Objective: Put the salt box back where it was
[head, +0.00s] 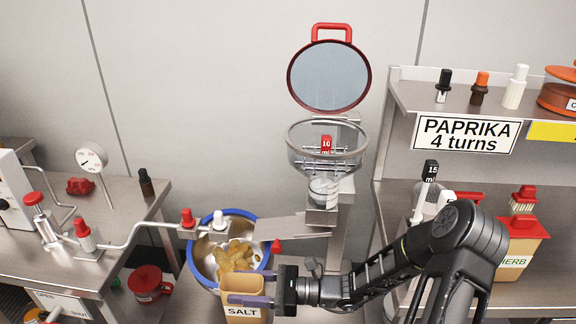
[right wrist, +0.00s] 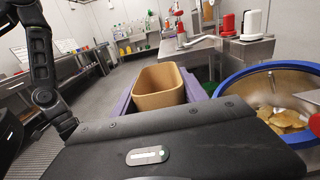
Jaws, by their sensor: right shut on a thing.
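The salt box (head: 243,311) is a tan, open-topped box with a white SALT label, low in the middle of the head view. My right gripper (head: 240,287) has purple fingers, one on each side of the box, and is shut on it. The box is upright, in front of the blue-rimmed bowl (head: 262,216). In the right wrist view the salt box (right wrist: 160,88) shows its open top between the purple fingers, with the bowl to its right. My left gripper is not in view.
A herb box (head: 515,262) with a red top stands on the right steel counter (head: 553,288), under the shelf (head: 420,97) of small bottles. A hopper with an open round lid (head: 328,76) stands behind the bowl. Left is a bench (head: 30,250) with pipes and red-capped valves.

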